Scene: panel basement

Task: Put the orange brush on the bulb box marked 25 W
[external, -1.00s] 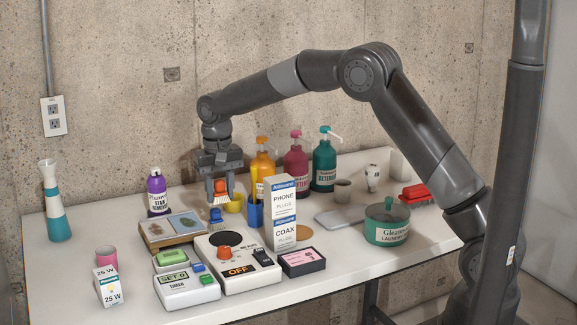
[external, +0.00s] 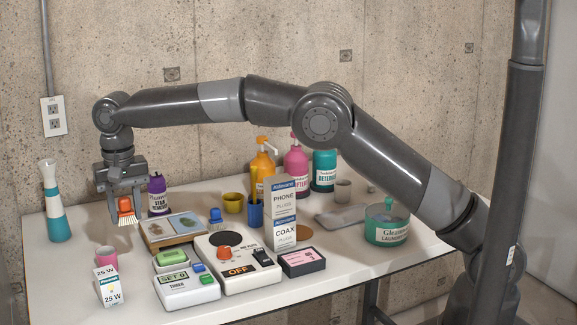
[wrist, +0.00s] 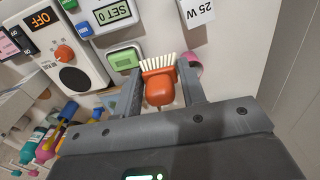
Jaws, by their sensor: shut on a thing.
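The orange brush (external: 125,206) with pale bristles is held between the fingers of my gripper (external: 125,210), up above the left part of the table. In the wrist view the brush (wrist: 158,84) sits between both fingers, bristles pointing away from the palm. The white bulb box marked 25 W (external: 108,287) stands at the front left of the table, nearer the camera and lower than my gripper. In the wrist view part of the box (wrist: 197,12) shows at the top edge, beyond the brush and slightly right.
A teal and white bottle (external: 56,212) is at the far left. A purple stain remover bottle (external: 157,195) stands right beside my gripper. A timer (external: 187,287) lies right of the box.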

